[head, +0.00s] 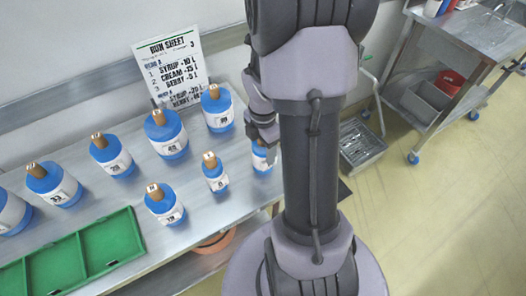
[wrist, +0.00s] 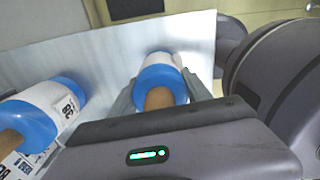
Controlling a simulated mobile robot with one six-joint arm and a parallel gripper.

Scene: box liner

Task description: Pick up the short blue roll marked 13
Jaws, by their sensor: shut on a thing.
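My gripper (wrist: 162,92) is shut on a short blue roll (wrist: 155,75) with a white label band and a brown core, one finger on each side of it. In the head view this roll (head: 262,158) is at the right end of the steel bench, partly hidden by my arm. I cannot read its number in either view. Whether it touches the bench is unclear. Another short blue roll (head: 165,206) stands near the green tray, its label reading like 13 or 19. A small blue roll (head: 216,176) stands between them.
Several larger blue rolls stand on the bench, including one (head: 217,110) close left of my gripper, also in the wrist view (wrist: 38,120). A run sheet (head: 172,70) leans at the back wall. A green tray (head: 80,255) lies front left. A steel cart (head: 450,75) stands right.

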